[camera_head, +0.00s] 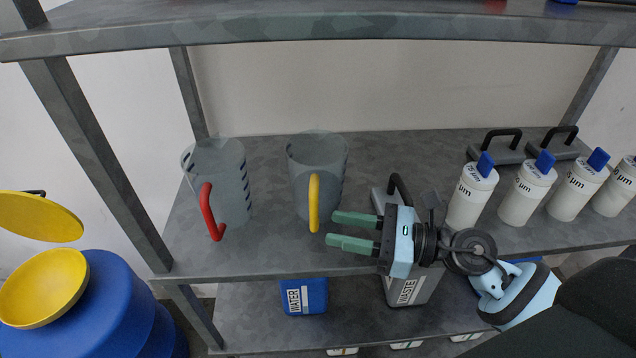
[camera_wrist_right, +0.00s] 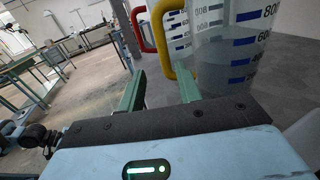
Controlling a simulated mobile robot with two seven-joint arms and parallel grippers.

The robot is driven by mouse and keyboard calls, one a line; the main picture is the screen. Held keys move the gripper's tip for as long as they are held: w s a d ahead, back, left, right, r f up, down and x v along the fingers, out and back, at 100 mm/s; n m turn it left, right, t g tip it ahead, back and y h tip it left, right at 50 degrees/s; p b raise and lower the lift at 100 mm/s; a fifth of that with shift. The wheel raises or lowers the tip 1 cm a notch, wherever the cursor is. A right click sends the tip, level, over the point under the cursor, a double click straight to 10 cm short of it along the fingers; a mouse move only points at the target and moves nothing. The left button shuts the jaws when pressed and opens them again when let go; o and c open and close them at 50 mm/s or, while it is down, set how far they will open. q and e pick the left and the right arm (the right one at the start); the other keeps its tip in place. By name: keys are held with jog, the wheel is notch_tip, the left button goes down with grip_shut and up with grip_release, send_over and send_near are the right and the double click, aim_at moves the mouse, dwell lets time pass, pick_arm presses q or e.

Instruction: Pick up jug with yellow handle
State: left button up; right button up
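The jug with the yellow handle (camera_head: 326,160) is clear grey plastic and stands upright on the middle shelf. Its yellow handle (camera_head: 314,203) faces the front. My right gripper (camera_head: 342,231) is open and empty, just right of and below the yellow handle, with its green fingers pointing left. In the right wrist view the yellow handle (camera_wrist_right: 170,42) shows just beyond the fingers (camera_wrist_right: 160,92), not between them. The jug (camera_wrist_right: 235,50) there has blue volume marks and seems to hold some clear liquid. My left gripper is out of view.
A similar jug with a red handle (camera_head: 213,210) stands to the left on the shelf (camera_head: 260,258). Several white bottles (camera_head: 472,197) stand right. A WASTE container (camera_head: 408,290) and a WATER container (camera_head: 304,297) are below. The upper shelf (camera_head: 320,28) hangs overhead.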

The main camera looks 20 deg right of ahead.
aim_at(314, 227)
jog(key=shift+w+a, duration=0.2)
jog(key=shift+a, duration=0.05)
